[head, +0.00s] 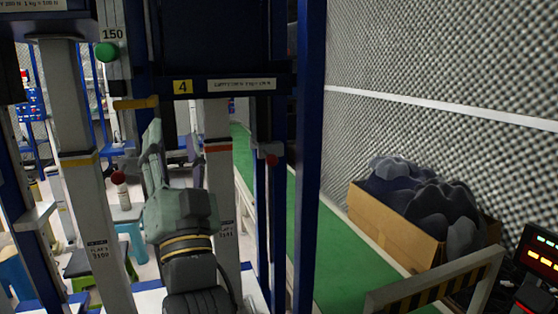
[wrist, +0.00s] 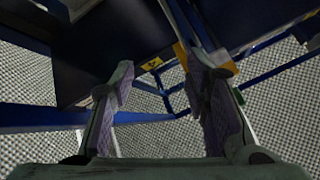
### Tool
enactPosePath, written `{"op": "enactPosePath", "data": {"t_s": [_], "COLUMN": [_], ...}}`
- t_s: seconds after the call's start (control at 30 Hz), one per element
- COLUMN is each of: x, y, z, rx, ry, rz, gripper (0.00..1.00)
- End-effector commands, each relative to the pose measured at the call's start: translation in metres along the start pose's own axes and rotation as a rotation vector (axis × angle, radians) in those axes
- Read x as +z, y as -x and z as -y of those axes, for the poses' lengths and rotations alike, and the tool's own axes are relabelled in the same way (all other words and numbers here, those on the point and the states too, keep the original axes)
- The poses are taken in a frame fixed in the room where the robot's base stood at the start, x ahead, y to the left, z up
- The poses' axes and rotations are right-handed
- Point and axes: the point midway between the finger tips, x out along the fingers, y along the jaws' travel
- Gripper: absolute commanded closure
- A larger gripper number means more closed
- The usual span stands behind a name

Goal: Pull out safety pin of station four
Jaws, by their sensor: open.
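The yellow label "4" (head: 182,87) is on the dark crossbeam of station four, and a yellow label also shows in the wrist view (wrist: 152,64). A small red knob (head: 271,159) sits on the blue upright right of the label; I cannot tell whether it is the safety pin. Another red knob (head: 118,178) stands left of my gripper. My gripper (head: 174,148) points up below the label, in front of the pale column. In the wrist view my gripper (wrist: 160,98) has its two fingers wide apart, with nothing between them.
Blue uprights and pale columns (head: 92,215) crowd both sides of my arm. A green ball (head: 106,52) is at the upper left. A cardboard box (head: 395,228) of dark foam pieces stands by the foam wall. A striped barrier (head: 435,287) is at the lower right. The green floor strip (head: 328,270) looks clear.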

Motion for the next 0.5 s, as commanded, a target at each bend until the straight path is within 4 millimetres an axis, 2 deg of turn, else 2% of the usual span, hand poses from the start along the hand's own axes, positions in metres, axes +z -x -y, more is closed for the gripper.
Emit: {"op": "enactPosePath", "data": {"t_s": [0.03, 0.1, 0.2, 0.33, 0.5], "x": [0.0, 0.001, 0.003, 0.004, 0.005], "y": [0.002, 0.013, 0.033, 0.051, 0.049], "z": [-0.044, -0.1, -0.157, -0.193, -0.202], "rx": [0.102, 0.237, 0.384, 0.484, 0.507], "ry": [-0.016, -0.052, -0.104, -0.147, -0.157], "rz": [0.041, 0.092, 0.142, 0.175, 0.185], "gripper": [0.57, 0.57, 0.57, 0.57, 0.57]}}
